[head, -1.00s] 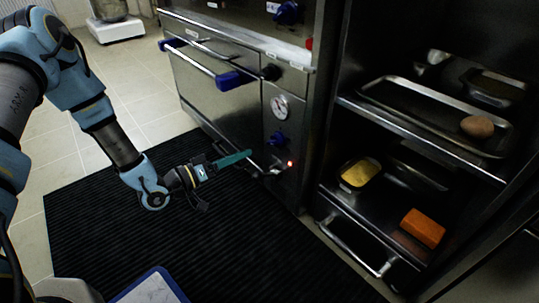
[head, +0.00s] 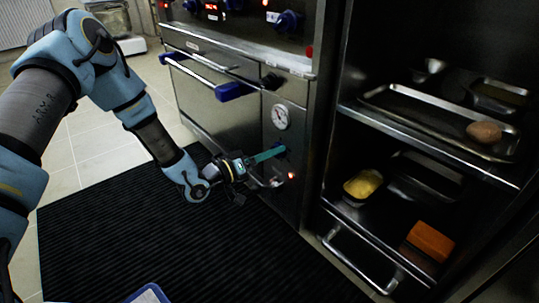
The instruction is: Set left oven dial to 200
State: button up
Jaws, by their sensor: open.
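The oven (head: 212,103) has a steel door and a narrow control panel on its right side. A round white gauge (head: 282,117) sits on that panel. The blue dial (head: 286,153) is below the gauge and mostly hidden behind my gripper's teal finger; its setting cannot be read. My gripper (head: 272,168) is open in front of the panel. Its teal finger reaches up to the dial, and its other finger is lower, near the red light. I cannot tell whether the teal finger touches the dial.
A blue-ended door handle (head: 234,91) sticks out left of the panel. More blue knobs (head: 288,21) are on the range above. At right, an open steel rack holds a tray (head: 400,101), a yellow-filled pan (head: 363,184) and an orange block (head: 430,241). A black ribbed mat (head: 190,250) covers the floor.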

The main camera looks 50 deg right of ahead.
jog(key=shift+c, duration=0.4)
grip_shut()
dwell(0.4)
